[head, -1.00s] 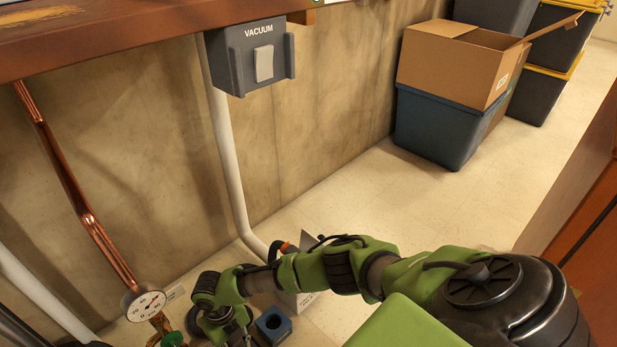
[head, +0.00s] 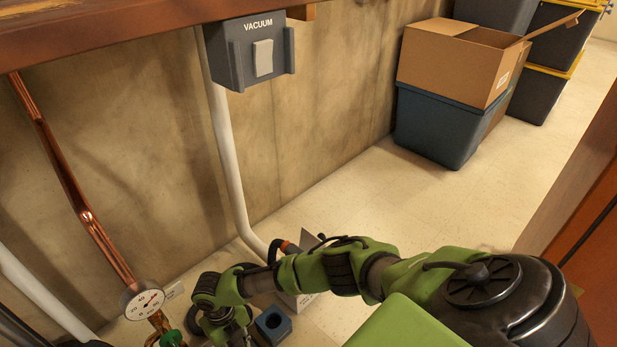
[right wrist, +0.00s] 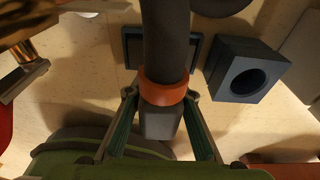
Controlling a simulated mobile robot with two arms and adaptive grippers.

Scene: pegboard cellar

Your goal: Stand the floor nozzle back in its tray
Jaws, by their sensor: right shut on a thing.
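In the right wrist view my right gripper (right wrist: 162,101) is shut on the floor nozzle (right wrist: 160,121), a grey block with an orange collar. A thick dark tube (right wrist: 167,40) runs up the picture from the collar. A dark rectangular tray (right wrist: 195,54) shows on the floor behind the tube, which hides its middle. I cannot tell how far the nozzle is above it. My left gripper is in neither view.
A blue-grey block with a round hole (right wrist: 246,78) stands right of the tray and also shows in the head view (head: 271,325). A gauge (head: 145,300) on copper pipe is at left. The vacuum box (head: 258,52) hangs on the wall. Floor before the bins (head: 440,133) is clear.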

